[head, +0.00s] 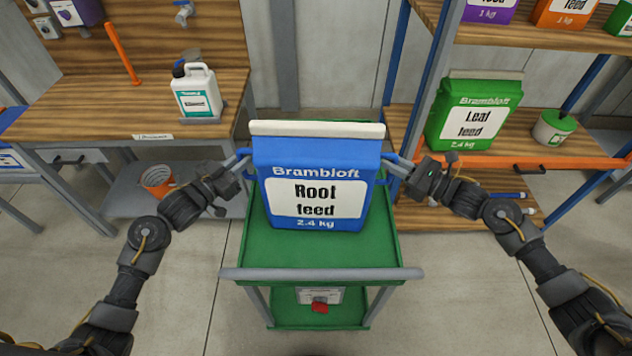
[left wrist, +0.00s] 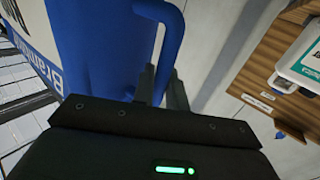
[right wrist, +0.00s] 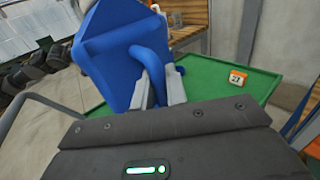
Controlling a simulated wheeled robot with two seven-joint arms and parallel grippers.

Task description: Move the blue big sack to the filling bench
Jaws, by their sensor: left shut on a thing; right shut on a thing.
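The blue big sack (head: 318,160) stands upright with its "Root feed 2.4 kg" label facing me, over the green cart (head: 385,250). Whether its base touches the cart top I cannot tell. My left gripper (head: 244,165) is shut on the sack's left loop handle, which also shows in the left wrist view (left wrist: 172,40). My right gripper (head: 397,165) is shut on the right loop handle, seen in the right wrist view (right wrist: 150,65). A wooden bench (head: 120,105) stands at the left; its edge label is too small to read, so I cannot confirm it is the filling bench.
A white jug (head: 197,92) stands near the bench's right end, with an orange rod (head: 122,52) further left. A shelf rack at the right holds a green "Leaf feed" sack (head: 474,110) and a green-lidded tub (head: 553,127). An orange bucket (head: 157,179) sits under the bench.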

